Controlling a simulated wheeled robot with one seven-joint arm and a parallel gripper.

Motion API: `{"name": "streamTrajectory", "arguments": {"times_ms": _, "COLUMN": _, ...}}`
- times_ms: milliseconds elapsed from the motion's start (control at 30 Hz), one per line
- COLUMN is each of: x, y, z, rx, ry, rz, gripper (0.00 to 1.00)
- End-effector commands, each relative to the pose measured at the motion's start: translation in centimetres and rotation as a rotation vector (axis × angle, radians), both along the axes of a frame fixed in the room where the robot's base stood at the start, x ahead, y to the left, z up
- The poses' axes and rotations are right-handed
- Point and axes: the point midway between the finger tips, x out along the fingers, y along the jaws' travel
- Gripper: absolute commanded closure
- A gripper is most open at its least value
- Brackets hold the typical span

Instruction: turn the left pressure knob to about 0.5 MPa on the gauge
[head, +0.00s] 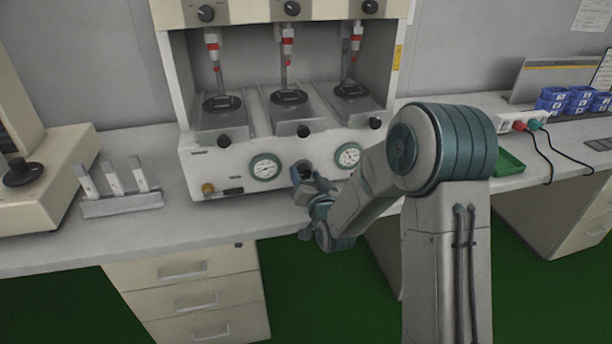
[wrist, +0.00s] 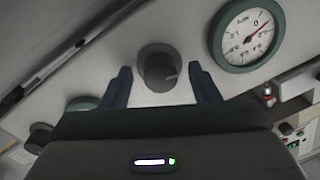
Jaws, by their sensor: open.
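My gripper (wrist: 162,76) is open, with one blue finger on each side of this knob; contact cannot be told. In the head view my gripper (head: 303,180) is at the machine's front, between the left gauge (head: 265,167) and the right gauge (head: 348,155), hiding much of the knob there. A green-rimmed gauge (wrist: 247,35) is at upper right in the wrist view, its reddish needle pointing up and right. I cannot read its value.
The testing machine (head: 225,155) has several knobs and three stations above. A rack of white pieces (head: 122,205) stands to the left. A green tray (head: 508,163) and blue bins (head: 570,102) are to the right. The bench front left of my arm is clear.

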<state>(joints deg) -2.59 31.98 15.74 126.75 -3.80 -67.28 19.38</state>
Motion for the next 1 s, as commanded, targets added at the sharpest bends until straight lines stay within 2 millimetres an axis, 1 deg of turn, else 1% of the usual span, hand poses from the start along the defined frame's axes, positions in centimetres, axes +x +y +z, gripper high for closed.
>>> {"name": "streamTrajectory", "arguments": {"times_ms": 300, "x": 0.26, "y": 0.08, "z": 0.0, "rx": 0.0, "ry": 0.0, "rz": 0.0, "gripper": 0.44}}
{"name": "streamTrajectory", "arguments": {"times_ms": 333, "x": 0.25, "y": 0.07, "z": 0.01, "rx": 0.0, "ry": 0.0, "rz": 0.0, "gripper": 0.5}}
{"name": "streamTrajectory", "arguments": {"times_ms": 367, "x": 0.25, "y": 0.07, "z": 0.01, "rx": 0.0, "ry": 0.0, "rz": 0.0, "gripper": 0.58}}
{"name": "streamTrajectory", "arguments": {"times_ms": 400, "x": 0.25, "y": 0.07, "z": 0.01, "rx": 0.0, "ry": 0.0, "rz": 0.0, "gripper": 0.7}}
{"name": "streamTrajectory", "arguments": {"times_ms": 467, "x": 0.24, "y": 0.07, "z": 0.01, "rx": 0.0, "ry": 0.0, "rz": 0.0, "gripper": 0.86}}
{"name": "streamTrajectory", "arguments": {"times_ms": 500, "x": 0.24, "y": 0.07, "z": 0.01, "rx": 0.0, "ry": 0.0, "rz": 0.0, "gripper": 0.89}}
{"name": "streamTrajectory", "arguments": {"times_ms": 767, "x": 0.23, "y": 0.06, "z": -0.08, "rx": 0.018, "ry": 0.004, "rz": 0.0, "gripper": 0.89}}
{"name": "streamTrajectory", "arguments": {"times_ms": 1000, "x": 0.24, "y": 0.03, "z": -0.36, "rx": 0.115, "ry": 0.031, "rz": -0.001, "gripper": 0.89}}
